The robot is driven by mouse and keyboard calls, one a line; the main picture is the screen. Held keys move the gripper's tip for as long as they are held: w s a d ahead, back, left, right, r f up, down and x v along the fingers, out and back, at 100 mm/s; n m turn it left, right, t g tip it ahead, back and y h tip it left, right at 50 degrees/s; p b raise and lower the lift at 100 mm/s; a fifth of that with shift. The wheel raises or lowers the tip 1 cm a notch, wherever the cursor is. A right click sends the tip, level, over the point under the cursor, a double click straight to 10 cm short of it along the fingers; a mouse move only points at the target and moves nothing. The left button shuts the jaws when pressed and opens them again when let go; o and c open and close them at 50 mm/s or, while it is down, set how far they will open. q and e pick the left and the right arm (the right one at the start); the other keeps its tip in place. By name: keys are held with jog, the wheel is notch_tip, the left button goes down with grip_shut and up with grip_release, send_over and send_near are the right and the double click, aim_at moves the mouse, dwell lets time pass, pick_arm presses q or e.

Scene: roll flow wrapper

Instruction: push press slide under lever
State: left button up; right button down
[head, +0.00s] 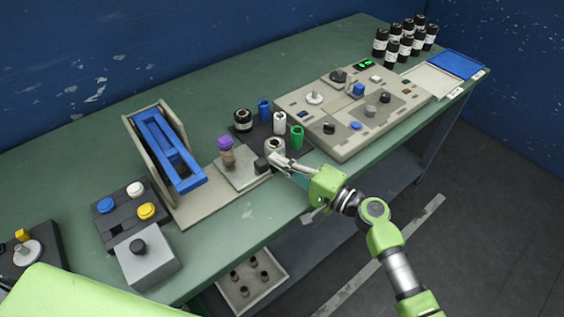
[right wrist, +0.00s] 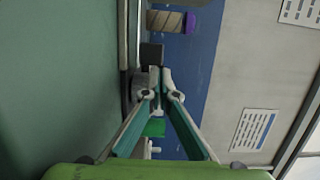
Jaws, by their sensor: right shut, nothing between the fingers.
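The press (head: 160,158) is a beige frame with a blue lever (head: 165,150), standing left of centre. A light press slide (head: 240,172) lies on the base strip to the right of the lever, outside it. It carries a brownish cylinder with a purple top (head: 226,146) and has a small dark block (head: 261,165) at its right end. My right gripper (head: 270,160) is shut and empty, its fingertips at the dark block; contact is unclear. In the right wrist view, the dark block (right wrist: 151,54) is just past the fingertips (right wrist: 160,72), with the purple top (right wrist: 189,22) beyond.
A dark tray with blue, white and green cups (head: 296,135) lies close behind my right gripper. A beige control panel (head: 340,140) is to the right. A button box (head: 130,215) and a grey box with a black knob (head: 148,265) stand left of the press. The bench front is clear.

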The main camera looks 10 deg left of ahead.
jog(key=s+a, duration=0.2)
jog(key=s, duration=0.1)
jog(key=s+a, duration=0.3)
jog(key=s, duration=0.1)
jog(key=s+a+p, duration=0.1)
jog(key=s+a, duration=0.2)
jog(key=shift+s, duration=0.2)
jog(key=shift+s+a, duration=0.1)
jog(key=shift+s, duration=0.1)
